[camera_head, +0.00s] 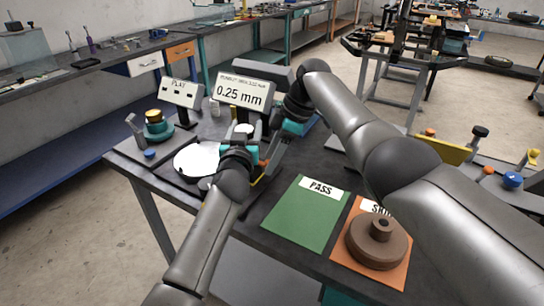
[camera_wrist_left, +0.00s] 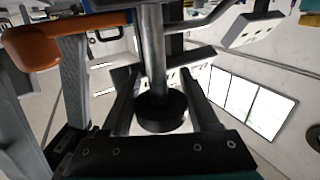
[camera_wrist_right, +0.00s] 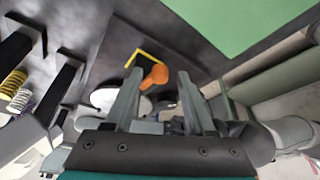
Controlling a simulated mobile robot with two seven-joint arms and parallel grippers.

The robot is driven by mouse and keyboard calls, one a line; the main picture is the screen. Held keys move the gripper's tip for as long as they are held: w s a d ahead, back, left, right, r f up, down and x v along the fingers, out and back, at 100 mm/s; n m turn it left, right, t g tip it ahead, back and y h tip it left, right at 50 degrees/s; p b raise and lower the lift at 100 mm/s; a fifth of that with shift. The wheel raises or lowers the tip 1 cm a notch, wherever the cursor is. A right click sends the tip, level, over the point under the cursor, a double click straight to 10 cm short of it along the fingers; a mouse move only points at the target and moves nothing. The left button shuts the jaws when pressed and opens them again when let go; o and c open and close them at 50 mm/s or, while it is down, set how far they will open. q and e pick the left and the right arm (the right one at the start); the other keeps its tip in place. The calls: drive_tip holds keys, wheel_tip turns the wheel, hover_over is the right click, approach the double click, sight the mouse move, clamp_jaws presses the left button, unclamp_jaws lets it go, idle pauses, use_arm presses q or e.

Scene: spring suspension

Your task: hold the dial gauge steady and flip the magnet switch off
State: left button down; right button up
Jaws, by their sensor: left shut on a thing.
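In the left wrist view, my left gripper (camera_wrist_left: 162,105) is closed around a dark round part on a grey rod, which I take for the dial gauge (camera_wrist_left: 160,116). An orange knob (camera_wrist_left: 32,46), likely the magnet switch, shows at the left of that view. In the head view, my left gripper (camera_head: 243,133) is at the stand below the readout, and my arms hide much of the gauge. My right gripper (camera_wrist_right: 158,72) is open. The orange switch knob (camera_wrist_right: 156,74) shows between its fingertips, and contact cannot be told. In the head view, my right gripper (camera_head: 270,155) is beside the stand.
A display (camera_head: 243,93) reads 0.25 mm. A white disc (camera_head: 190,162) lies left of the stand. A green PASS mat (camera_head: 300,222) is empty; a brown stepped disc (camera_head: 376,244) sits on the orange mat (camera_head: 340,250). A sign (camera_head: 180,93) stands at the back left.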

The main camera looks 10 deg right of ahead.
clamp_jaws()
drive_tip(key=shift+s+a+m, duration=0.1)
drive_tip(key=shift+m, duration=0.2)
idle(0.3)
drive_tip(key=shift+s+a+m+t, duration=0.2)
drive_tip(key=shift+s+m+t, duration=0.1)
drive_tip(key=shift+m, duration=0.35)
drive_tip(key=shift+s+a+m+t, duration=0.15)
drive_tip(key=shift+m+t, duration=0.15)
drive_tip(key=shift+m, duration=0.35)
drive_tip(key=shift+o, duration=0.3)
unclamp_jaws()
